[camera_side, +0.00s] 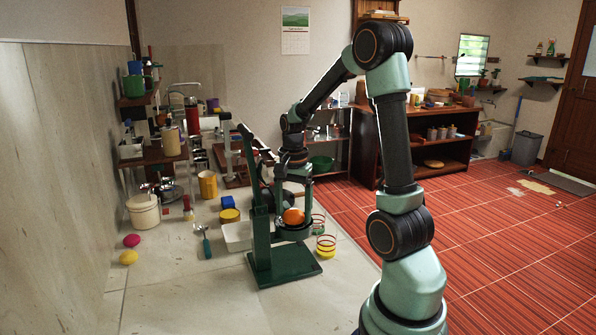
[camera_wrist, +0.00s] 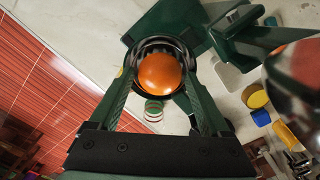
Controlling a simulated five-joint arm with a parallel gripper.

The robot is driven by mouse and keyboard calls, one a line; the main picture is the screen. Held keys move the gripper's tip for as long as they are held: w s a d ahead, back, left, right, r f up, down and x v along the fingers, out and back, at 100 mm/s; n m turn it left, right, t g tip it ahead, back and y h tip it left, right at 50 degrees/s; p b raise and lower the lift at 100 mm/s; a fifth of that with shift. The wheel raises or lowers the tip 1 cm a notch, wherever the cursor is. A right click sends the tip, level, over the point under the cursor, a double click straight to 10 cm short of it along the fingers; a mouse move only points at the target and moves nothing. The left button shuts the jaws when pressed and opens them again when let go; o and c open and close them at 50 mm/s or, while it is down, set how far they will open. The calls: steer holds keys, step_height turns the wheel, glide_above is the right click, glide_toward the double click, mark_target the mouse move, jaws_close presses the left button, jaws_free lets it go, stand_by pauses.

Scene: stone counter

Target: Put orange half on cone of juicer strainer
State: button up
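The orange half (camera_side: 294,216) sits at the cup of the green juicer (camera_side: 262,240), rounded side up. In the wrist view the orange half (camera_wrist: 160,73) is in the middle of the dark round cup (camera_wrist: 140,46). The cone is hidden beneath it. My gripper (camera_side: 294,205) points down over the cup from above. In the wrist view the two green fingers of my gripper (camera_wrist: 160,72) reach to either side of the orange half. Whether their tips press on it or stand just clear of it cannot be told.
The juicer's upright post and lever stand just left of my gripper. A white tray (camera_side: 238,237), a yellow round container (camera_side: 229,215) and a blue block (camera_side: 228,202) are to the left. The front counter is clear.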

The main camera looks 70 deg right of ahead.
mark_target(293, 210)
steer(key=shift+o, duration=0.6)
step_height(293, 210, up, 12)
steer(key=shift+r, duration=0.2)
